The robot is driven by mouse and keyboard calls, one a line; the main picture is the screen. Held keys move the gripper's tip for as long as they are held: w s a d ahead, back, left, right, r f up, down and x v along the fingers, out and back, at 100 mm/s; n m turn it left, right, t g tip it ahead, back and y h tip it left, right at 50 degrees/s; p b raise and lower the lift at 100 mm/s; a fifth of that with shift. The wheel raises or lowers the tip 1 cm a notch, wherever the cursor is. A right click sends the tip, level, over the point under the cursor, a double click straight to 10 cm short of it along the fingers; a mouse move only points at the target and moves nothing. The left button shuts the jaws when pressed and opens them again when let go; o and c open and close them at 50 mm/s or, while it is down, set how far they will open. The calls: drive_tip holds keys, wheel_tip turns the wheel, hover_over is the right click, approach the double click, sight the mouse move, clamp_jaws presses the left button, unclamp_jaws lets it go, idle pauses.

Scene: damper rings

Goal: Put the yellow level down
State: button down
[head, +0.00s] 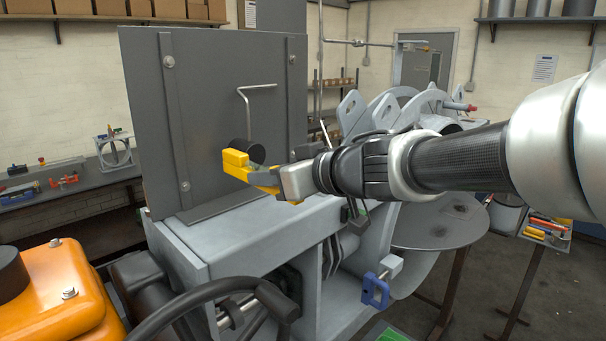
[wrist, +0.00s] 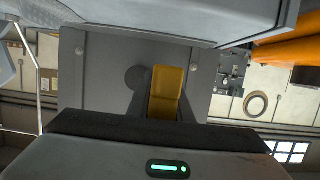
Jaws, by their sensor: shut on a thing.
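The yellow level (head: 238,160) is a short yellow block in the middle of the head view, held at the end of my arm. My gripper (head: 268,183) is shut on it and holds it in front of the large dark grey upright plate. In the wrist view the yellow level (wrist: 167,92) sits between the dark fingers, and part of it is hidden by the gripper body. The level appears above the light grey housing top (head: 270,236); I cannot tell the exact gap.
The dark plate (head: 225,80) with bolted strips stands behind the gripper. A bent metal rod (head: 258,87) and a dark round knob (head: 243,150) are near it. An orange machine (head: 60,290) is at lower left. A round grey table (head: 440,225) stands at right.

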sight(271, 225)
drive_tip(key=shift+f+b, duration=1.8)
drive_tip(key=shift+f, duration=1.4)
drive_tip(key=c, duration=1.9)
unclamp_jaws()
drive_tip(key=shift+o, duration=0.3)
drive_tip(key=o, duration=0.5)
drive_tip(key=shift+f, duration=0.1)
drive_tip(key=p+v, duration=0.3)
drive_tip(key=v, duration=1.4)
drive_tip(key=shift+s+d+p, duration=0.15)
drive_tip(key=shift+p, duration=0.25)
